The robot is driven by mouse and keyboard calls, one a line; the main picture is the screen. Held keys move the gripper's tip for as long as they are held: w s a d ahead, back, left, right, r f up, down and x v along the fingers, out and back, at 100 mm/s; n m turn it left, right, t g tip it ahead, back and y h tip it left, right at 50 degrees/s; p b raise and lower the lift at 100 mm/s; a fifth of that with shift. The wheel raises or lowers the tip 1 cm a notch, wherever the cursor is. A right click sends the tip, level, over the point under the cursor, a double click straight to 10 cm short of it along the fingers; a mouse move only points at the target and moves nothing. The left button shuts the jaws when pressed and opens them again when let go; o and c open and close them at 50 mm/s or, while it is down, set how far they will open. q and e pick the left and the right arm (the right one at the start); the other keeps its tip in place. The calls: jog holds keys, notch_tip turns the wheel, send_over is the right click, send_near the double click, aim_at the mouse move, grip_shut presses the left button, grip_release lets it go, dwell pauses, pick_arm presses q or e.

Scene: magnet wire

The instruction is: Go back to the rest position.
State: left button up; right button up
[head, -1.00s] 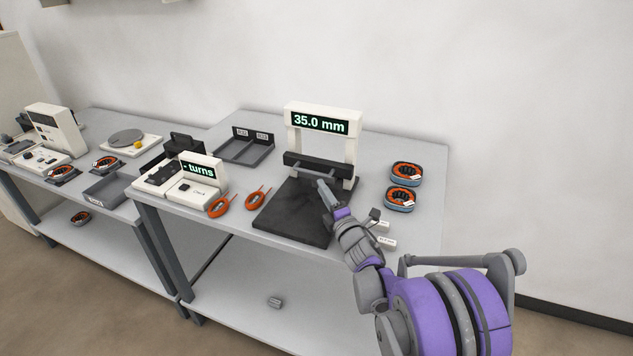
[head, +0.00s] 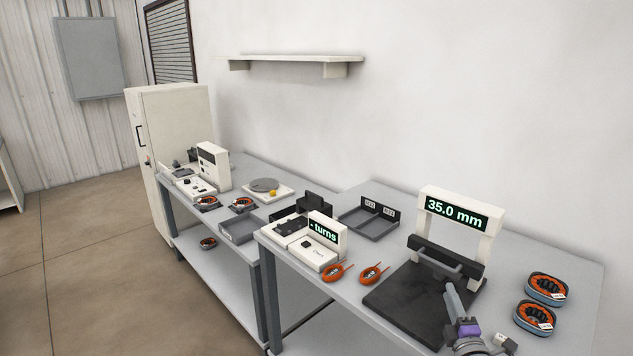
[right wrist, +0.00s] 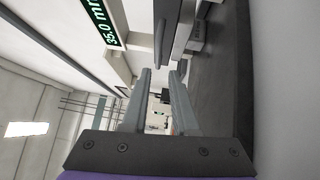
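My right gripper (head: 452,292) is over the black plate of the measuring stand (head: 484,250), in front of its dark crossbar. In the right wrist view its two fingers (right wrist: 161,78) are apart with nothing between them. The stand's display reads 35.0 mm. My left gripper is in neither current view.
Two orange-and-black wound rings (head: 546,289) lie right of the stand. Two orange wire loops (head: 372,275) lie left of the black plate, near the turns counter (head: 326,229). A dark divided tray (head: 369,222) sits behind. A second table with instruments stands further left.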

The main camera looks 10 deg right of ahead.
jog(key=s+a+m+g, duration=0.1)
jog(key=s+a+r+m+h+p, duration=0.1)
jog(key=m, duration=0.1)
jog(key=s+m+g, duration=0.1)
jog(key=m, duration=0.1)
jog(key=shift+a+r+g, duration=0.3)
jog(key=shift+a+r, duration=0.1)
jog(key=s+a+f+m+g+y+p, duration=0.1)
jog(key=s+a+f+m+g, duration=0.1)
jog(key=s, duration=0.6)
jog(key=s+a+f+m+g+y+p, duration=0.1)
jog(key=s+a+f+m+g+p, duration=0.1)
jog(key=s+a+m+g, duration=0.3)
jog(key=s+a+f+m+g+y+p, duration=0.1)
jog(key=s+a+f+m+g, duration=0.3)
jog(key=s+a, duration=0.6)
jog(key=s+y, duration=0.1)
jog(key=s, duration=0.2)
jog(key=shift+s+a+m, duration=0.2)
jog(key=shift+m, duration=0.2)
